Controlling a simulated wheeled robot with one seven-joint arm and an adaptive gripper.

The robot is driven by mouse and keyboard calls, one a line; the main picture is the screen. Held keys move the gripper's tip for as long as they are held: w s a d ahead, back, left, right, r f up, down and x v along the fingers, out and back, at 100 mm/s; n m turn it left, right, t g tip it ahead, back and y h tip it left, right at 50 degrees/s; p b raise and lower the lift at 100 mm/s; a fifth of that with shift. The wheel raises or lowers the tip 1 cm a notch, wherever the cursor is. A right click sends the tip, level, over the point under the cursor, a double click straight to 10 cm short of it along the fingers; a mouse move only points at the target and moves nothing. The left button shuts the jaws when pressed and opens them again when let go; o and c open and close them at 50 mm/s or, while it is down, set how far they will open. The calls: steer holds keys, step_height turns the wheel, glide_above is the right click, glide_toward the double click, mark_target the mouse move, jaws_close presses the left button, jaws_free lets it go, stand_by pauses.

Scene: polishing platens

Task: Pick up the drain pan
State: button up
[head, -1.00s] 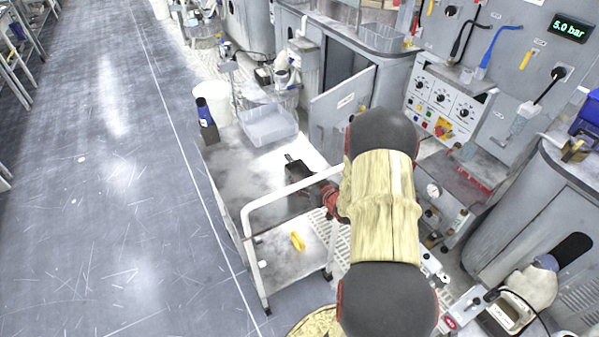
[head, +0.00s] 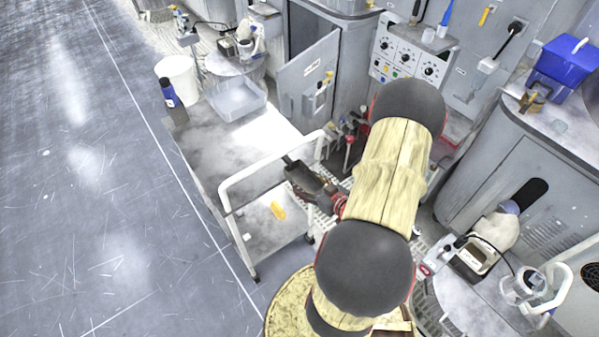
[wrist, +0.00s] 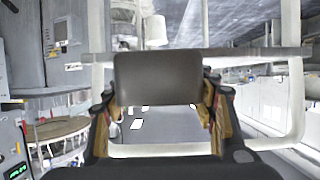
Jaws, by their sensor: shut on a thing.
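My gripper (head: 300,172) is beside and above the white handle rail of the cart, pointing up and left in the head view. In the wrist view its two fingers (wrist: 160,122) are on either side of a dark grey slab-like thing, which I take for the drain pan (wrist: 157,78). The gripper is shut on it, and only its flat face shows there. In the head view the held thing is small and dark against the gripper, so its shape is hard to tell.
A cabinet door (head: 308,75) stands open behind. The floor at left is clear.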

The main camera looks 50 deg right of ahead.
steer(key=s+a+p, duration=0.1)
steer(key=s+a, duration=0.1)
steer(key=s, duration=0.7)
steer(key=shift+s+a+p, duration=0.15)
steer(key=shift+p, duration=0.15)
